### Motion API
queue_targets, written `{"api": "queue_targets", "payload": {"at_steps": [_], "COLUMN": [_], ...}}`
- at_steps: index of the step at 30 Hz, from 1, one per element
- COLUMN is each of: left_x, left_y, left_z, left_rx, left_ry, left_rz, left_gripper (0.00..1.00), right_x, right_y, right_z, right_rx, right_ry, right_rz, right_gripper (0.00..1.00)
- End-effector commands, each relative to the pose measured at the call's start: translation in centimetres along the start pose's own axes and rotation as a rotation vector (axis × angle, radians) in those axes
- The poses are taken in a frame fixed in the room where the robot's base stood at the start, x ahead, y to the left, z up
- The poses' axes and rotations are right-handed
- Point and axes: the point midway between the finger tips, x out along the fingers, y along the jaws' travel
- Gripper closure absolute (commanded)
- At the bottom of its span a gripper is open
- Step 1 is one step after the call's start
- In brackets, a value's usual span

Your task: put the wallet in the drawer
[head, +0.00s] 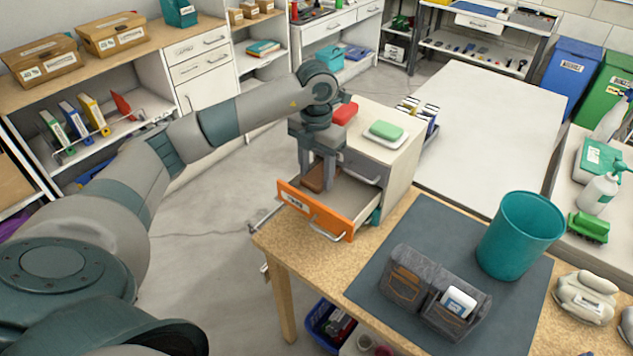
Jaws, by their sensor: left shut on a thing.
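The brown wallet (315,181) is inside the open drawer (346,196), towards its left side. The drawer has an orange front (308,207) with a label and a metal handle. It is pulled out of a small beige cabinet. My left gripper (318,184) reaches down into the drawer from above, shut on the wallet. The fingers hide part of the wallet, and I cannot tell whether it touches the drawer floor. My right gripper is not in view.
A red item (344,113) and a green-and-white item (385,131) lie on the cabinet top (399,149). On the bench are a dark mat (420,234), a grey felt organiser (426,300) and a teal bin (520,236). A bare white table (490,125) stands behind.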

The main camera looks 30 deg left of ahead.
Motion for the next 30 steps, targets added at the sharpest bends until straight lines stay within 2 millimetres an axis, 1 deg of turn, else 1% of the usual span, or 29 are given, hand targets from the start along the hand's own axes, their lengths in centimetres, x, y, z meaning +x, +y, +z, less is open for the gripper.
{"api": "queue_targets", "payload": {"at_steps": [3,9,15,17,24,27,30], "left_x": [0.7,0.9,1.2,1.7,4.3,4.8,4.8], "left_y": [0.0,0.0,0.0,-0.1,-0.1,-0.1,-0.1], "left_z": [0.1,0.1,0.0,0.0,0.0,0.1,0.1], "left_rx": [-0.001,-0.001,-0.001,-0.001,0.000,0.000,0.000], "left_ry": [0.000,-0.001,0.000,0.001,0.001,-0.001,-0.002], "left_rz": [-0.002,-0.001,-0.001,-0.001,-0.002,-0.002,-0.001], "left_gripper": [0.76,0.76,0.76,0.76,0.76,0.76,0.76], "right_x": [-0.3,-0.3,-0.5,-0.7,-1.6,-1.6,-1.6], "right_y": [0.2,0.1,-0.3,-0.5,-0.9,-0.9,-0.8], "right_z": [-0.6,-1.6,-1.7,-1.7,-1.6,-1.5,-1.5], "right_rx": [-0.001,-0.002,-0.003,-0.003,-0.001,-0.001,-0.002], "right_ry": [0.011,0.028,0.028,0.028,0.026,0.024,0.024], "right_rz": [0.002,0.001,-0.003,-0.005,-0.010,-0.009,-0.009], "right_gripper": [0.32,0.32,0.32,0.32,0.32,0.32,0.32]}}
